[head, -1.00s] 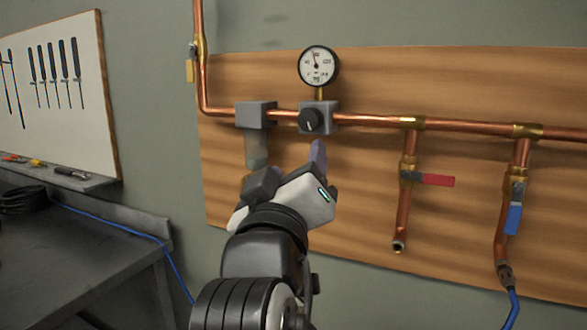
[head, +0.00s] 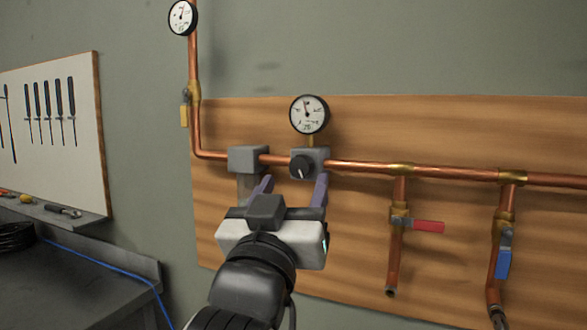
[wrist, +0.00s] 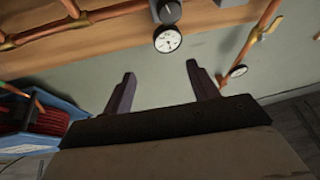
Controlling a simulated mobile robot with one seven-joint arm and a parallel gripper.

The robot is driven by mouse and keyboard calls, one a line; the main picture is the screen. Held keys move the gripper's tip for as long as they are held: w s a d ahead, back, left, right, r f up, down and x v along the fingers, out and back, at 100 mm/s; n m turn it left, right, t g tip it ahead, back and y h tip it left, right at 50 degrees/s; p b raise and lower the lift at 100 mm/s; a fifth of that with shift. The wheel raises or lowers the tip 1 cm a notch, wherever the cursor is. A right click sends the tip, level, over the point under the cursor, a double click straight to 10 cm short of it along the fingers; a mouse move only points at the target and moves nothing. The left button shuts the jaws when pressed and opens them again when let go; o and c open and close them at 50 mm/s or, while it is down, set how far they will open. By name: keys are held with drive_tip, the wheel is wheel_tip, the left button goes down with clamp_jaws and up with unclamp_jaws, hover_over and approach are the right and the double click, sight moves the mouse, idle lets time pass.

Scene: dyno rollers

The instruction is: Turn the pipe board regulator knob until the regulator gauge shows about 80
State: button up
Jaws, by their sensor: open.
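The regulator knob (head: 302,167) is a black round dial with a white mark, on the front of a grey regulator block (head: 322,158) on the copper pipe. The regulator gauge (head: 309,114) is a white round dial just above it; its needle points up and slightly left, and the numbers are too small to read surely. My gripper (head: 292,188) is open and empty, below and in front of the knob, with a finger to either side. In the wrist view the fingers (wrist: 157,78) are spread with nothing between them, and a gauge (wrist: 168,39) shows beyond them.
A grey block (head: 248,158) sits on the pipe left of the regulator. A red-handled valve (head: 425,226) and a blue-handled valve (head: 504,262) hang to the right. Another gauge (head: 182,17) is at upper left. A workbench (head: 75,285) stands at lower left.

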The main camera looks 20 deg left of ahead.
drive_tip(key=m, duration=0.2)
drive_tip(key=m+h+p, duration=0.5)
drive_tip(key=h, duration=0.1)
approach(298, 169)
drive_tip(key=p+x, duration=0.7)
drive_tip(key=shift+w+r, duration=0.3)
drive_tip(key=shift+r, duration=0.05)
drive_tip(key=shift+w+d, duration=0.1)
drive_tip(key=shift+w, duration=0.4)
